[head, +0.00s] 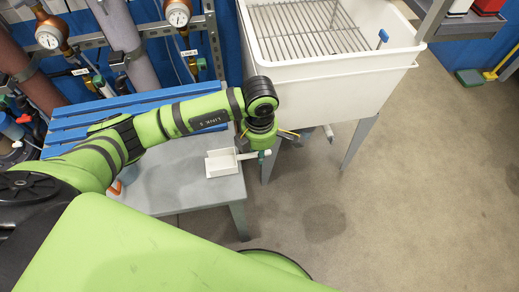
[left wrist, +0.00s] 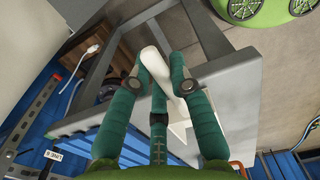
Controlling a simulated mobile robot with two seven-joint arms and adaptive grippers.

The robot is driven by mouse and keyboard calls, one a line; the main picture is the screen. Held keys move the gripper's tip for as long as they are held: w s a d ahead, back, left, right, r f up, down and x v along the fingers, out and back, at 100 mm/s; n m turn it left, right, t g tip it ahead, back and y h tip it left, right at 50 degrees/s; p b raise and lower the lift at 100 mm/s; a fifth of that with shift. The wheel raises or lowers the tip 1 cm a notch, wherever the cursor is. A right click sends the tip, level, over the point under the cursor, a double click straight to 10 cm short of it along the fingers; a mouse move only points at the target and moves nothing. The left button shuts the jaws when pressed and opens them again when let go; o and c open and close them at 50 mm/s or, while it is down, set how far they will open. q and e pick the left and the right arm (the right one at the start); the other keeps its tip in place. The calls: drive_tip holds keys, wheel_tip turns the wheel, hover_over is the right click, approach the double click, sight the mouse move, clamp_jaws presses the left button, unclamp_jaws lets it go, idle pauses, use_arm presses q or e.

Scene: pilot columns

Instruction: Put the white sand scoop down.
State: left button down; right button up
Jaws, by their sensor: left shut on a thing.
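The white sand scoop (head: 221,164) shows in the head view over the right end of the grey bench (head: 178,186). My left gripper (head: 263,155) is at the scoop's right side, pointing down, with its fingers closed around the handle. In the left wrist view, the teal fingers of my left gripper (left wrist: 158,84) are on the white scoop's handle (left wrist: 152,62). I cannot tell whether the scoop touches the bench top. My right gripper is not in view.
A white tub (head: 330,85) with a wire rack stands just behind and right of my left gripper. Blue slats (head: 75,133) run along the bench's back. Pipes and gauges (head: 178,14) line the wall. The floor at right is clear.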

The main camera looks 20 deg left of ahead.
use_arm(q)
drive_tip(key=shift+f, duration=0.1)
drive_tip(key=shift+f, duration=0.15)
drive_tip(key=c, duration=1.1)
unclamp_jaws()
drive_tip(key=shift+c, duration=0.2)
wheel_tip(320, 180, up, 12)
drive_tip(key=shift+r+b, duration=0.2)
drive_tip(key=shift+b, duration=0.25)
